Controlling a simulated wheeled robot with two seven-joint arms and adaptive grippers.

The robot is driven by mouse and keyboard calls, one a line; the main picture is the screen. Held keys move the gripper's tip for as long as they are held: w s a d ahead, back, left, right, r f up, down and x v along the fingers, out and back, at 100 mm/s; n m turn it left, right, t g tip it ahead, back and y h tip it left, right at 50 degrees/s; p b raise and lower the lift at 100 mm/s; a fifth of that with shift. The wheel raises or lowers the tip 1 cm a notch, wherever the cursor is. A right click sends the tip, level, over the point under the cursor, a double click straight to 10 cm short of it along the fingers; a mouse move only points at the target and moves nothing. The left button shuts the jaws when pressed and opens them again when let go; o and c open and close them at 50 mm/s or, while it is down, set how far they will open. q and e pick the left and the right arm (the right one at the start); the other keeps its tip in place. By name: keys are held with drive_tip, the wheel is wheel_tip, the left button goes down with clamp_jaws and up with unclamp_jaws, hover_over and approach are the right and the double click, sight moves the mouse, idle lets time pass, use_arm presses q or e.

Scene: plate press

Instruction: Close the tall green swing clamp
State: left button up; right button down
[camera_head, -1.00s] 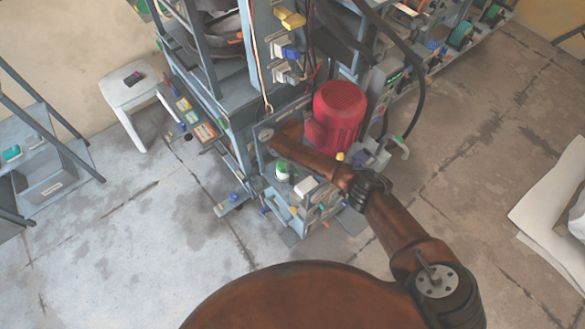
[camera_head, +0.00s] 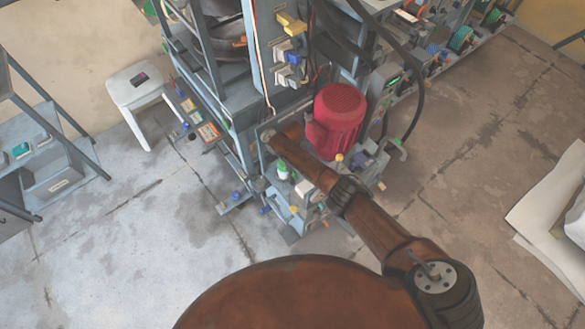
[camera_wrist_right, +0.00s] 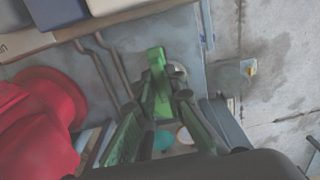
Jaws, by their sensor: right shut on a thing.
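The tall green swing clamp (camera_wrist_right: 157,72) shows in the right wrist view as a bright green upright piece, just above the middle. My right gripper (camera_wrist_right: 160,98) has its two fingers closed in around this green piece and is shut on it. The clamp's lower part is hidden by the fingers. In the head view my right arm reaches over the machine's lower front. Its far end covers the clamp there, and the fingertips cannot be made out. My left gripper is not in view.
A red motor (camera_head: 339,115) stands close beside my right forearm; it also shows in the right wrist view (camera_wrist_right: 38,120). The press frame (camera_head: 262,45) rises behind. A white stool (camera_head: 135,88) and a grey rack (camera_head: 50,180) stand left. The floor between is clear.

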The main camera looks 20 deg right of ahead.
idle(0.5)
drive_tip(key=c, duration=2)
unclamp_jaws()
wheel_tip(320, 180, up, 12)
drive_tip(key=shift+r, duration=0.1)
